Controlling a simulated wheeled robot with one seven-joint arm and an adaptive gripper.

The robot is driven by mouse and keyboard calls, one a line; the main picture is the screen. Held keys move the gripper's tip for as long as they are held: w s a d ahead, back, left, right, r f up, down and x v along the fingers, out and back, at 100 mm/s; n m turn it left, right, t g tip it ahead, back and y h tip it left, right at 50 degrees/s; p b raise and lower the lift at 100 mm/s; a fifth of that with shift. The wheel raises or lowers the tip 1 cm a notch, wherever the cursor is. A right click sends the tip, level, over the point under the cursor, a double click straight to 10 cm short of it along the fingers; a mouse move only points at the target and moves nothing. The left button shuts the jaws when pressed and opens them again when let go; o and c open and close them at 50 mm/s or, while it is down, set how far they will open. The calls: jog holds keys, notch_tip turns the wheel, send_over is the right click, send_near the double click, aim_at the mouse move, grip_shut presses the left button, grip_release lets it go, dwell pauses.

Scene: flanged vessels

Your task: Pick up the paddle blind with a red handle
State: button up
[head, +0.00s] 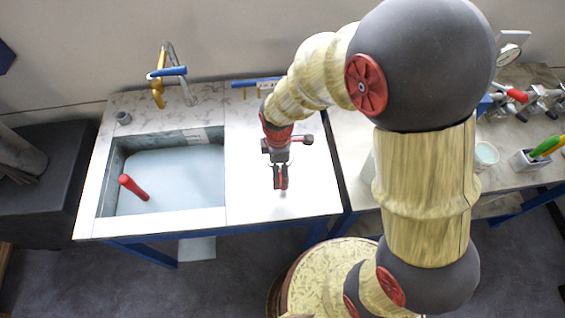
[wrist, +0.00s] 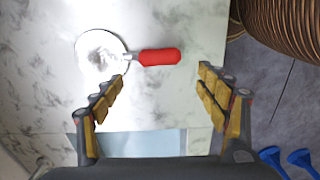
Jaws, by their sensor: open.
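The paddle blind is a pale round disc (wrist: 101,50) with a red handle (wrist: 158,57), lying flat on the marble counter in the wrist view. Its handle points right in that view. My gripper (wrist: 162,77) is open and empty above the counter. The handle shows just beyond the gap between the fingertips, and the disc is off to the left. In the head view my gripper (head: 281,180) hangs over the counter right of the sink; I cannot make out the blind clearly there.
A second bench at right carries a white cup (head: 485,156) and fittings. The counter's front edge drops to the floor.

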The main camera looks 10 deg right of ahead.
jog(key=shift+d+f, duration=0.1)
jog(key=shift+f, duration=0.4)
jog(key=shift+f+b, duration=0.3)
jog(key=shift+f, duration=0.6)
jog(key=f, duration=0.2)
jog(key=d+f+b, duration=0.1)
jog(key=f, duration=0.1)
jog(key=shift+f, duration=0.5)
jog(key=shift+c, duration=1.1)
jog(key=shift+r, duration=0.1)
jog(key=c, duration=1.6)
